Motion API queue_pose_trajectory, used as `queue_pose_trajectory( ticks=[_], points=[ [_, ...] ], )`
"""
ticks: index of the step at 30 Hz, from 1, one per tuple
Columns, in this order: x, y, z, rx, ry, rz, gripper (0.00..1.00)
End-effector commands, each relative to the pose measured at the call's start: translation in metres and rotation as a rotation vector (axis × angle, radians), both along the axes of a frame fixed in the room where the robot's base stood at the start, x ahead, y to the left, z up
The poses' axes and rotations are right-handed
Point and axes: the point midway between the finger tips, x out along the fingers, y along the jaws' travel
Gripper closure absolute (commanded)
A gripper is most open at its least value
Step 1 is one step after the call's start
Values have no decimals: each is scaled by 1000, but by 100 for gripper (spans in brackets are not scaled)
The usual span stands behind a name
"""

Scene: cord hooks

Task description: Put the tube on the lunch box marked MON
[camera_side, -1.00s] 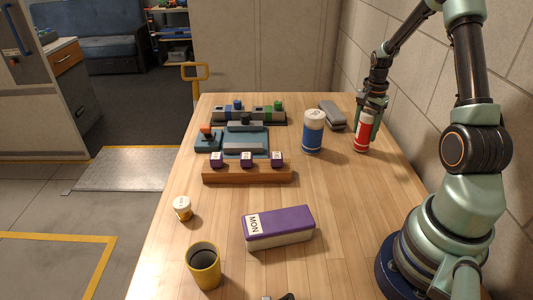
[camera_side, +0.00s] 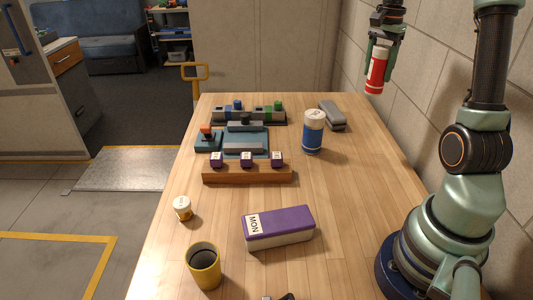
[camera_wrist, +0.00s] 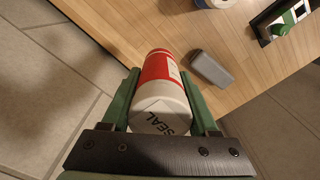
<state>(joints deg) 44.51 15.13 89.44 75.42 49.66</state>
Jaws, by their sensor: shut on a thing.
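The red tube (camera_side: 376,74) with a white band is held in my gripper (camera_side: 379,52), raised well above the far right of the table. In the wrist view the tube (camera_wrist: 160,88) sits between both fingers of my gripper (camera_wrist: 164,100), and its white end reads SEAL. The lunch box marked MON (camera_side: 279,227) has a purple lid and pale sides. It lies closed on the near middle of the table, far from the gripper. Its label is at the left end of the lid.
A blue bottle (camera_side: 313,132) and a grey case (camera_side: 332,116) stand at the far right. A wooden block with purple cubes (camera_side: 247,173) and a fixture (camera_side: 246,141) lie left of them. A yellow cup (camera_side: 204,266) and small jar (camera_side: 182,208) stand near left of the lunch box.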

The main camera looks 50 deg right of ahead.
Motion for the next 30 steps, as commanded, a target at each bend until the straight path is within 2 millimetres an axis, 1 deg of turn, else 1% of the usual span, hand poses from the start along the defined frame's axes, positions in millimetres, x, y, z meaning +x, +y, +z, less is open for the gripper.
queue_pose_trajectory(
  ticks=[2,5,8,9,10,11,12,14,15,17,18,20,21,23,24,27,30],
  points=[
    [7,11,6,-1,-1,40,100],
    [21,38,13,-2,-3,136,100],
    [38,79,21,-2,-3,278,100],
    [44,98,24,-2,-3,343,100],
    [47,113,26,-2,-3,393,100],
    [51,127,29,-2,-4,441,100],
    [54,146,32,-2,-4,506,100],
    [57,174,36,-2,-4,604,100],
    [57,192,38,-1,-2,667,100],
    [56,219,42,-2,-3,764,100],
    [55,238,45,-2,-4,830,100],
    [51,264,48,-2,-3,926,100],
    [47,280,51,-1,-3,990,100],
    [40,305,54,-1,-3,1087,100],
    [34,321,56,-2,-4,1151,100],
    [17,356,60,-1,-3,1304,100],
    [1,383,63,-1,-4,1435,100]
  ],
)
